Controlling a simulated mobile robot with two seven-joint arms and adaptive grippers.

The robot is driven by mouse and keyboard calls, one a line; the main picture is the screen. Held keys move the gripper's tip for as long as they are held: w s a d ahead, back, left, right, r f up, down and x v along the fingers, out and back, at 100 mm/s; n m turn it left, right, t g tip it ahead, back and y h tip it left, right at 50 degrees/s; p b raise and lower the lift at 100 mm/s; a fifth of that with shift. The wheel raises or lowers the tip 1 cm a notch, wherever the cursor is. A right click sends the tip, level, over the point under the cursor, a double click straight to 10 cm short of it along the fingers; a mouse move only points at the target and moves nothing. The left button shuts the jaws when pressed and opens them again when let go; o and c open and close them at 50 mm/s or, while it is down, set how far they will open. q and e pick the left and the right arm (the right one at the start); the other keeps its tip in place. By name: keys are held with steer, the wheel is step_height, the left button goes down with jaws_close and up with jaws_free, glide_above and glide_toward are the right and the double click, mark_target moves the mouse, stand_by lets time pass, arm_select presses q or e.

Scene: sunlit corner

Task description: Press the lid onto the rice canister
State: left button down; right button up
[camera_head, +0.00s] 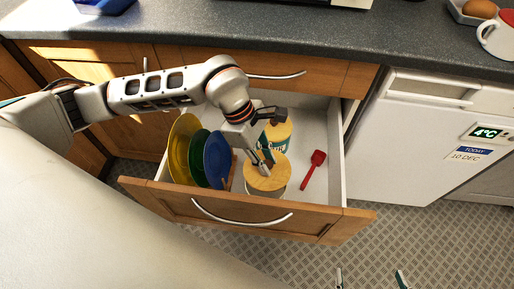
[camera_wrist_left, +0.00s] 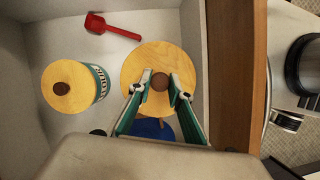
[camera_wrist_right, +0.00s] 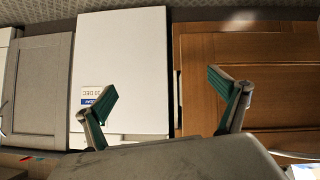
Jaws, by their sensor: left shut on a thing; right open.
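A round wooden lid (camera_head: 267,174) with a dark brown knob (camera_wrist_left: 160,82) is over a pale canister (camera_head: 266,194) in the open drawer. My left gripper (camera_wrist_left: 160,80) is shut on the knob, from above. The lid hides most of the canister, and I cannot tell whether it is fully seated. A second canister (camera_wrist_left: 98,78), lettered like "FLOUR", stands beside it with its own wooden lid (camera_wrist_left: 70,86) on. My right gripper (camera_wrist_right: 168,95) is open and empty, away from the drawer; its fingertips show at the bottom of the head view (camera_head: 370,280).
The drawer (camera_head: 240,215) also holds yellow (camera_head: 178,150), green (camera_head: 199,157) and blue (camera_head: 217,160) plates upright at the left, and a red spatula (camera_head: 313,170) at the right. A white appliance (camera_head: 420,145) stands right of the drawer. The worktop (camera_head: 270,38) runs behind.

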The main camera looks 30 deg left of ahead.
arm_select(q)
steer(key=shift+s+f, duration=0.1)
steer(key=shift+f, duration=0.3)
steer(key=shift+f+b, duration=0.25)
steer(key=shift+b, duration=0.1)
steer(key=shift+f+b, duration=0.45)
steer(key=shift+f, duration=0.75)
steer(key=shift+f+b, duration=0.6)
steer(key=shift+f, duration=0.75)
arm_select(e)
steer(key=shift+w+a+r, duration=0.1)
steer(key=shift+w+a, duration=0.3)
steer(key=shift+a, duration=0.25)
steer(key=shift+s, duration=0.1)
steer(key=shift+s+r, duration=0.1)
steer(key=shift+r, duration=0.2)
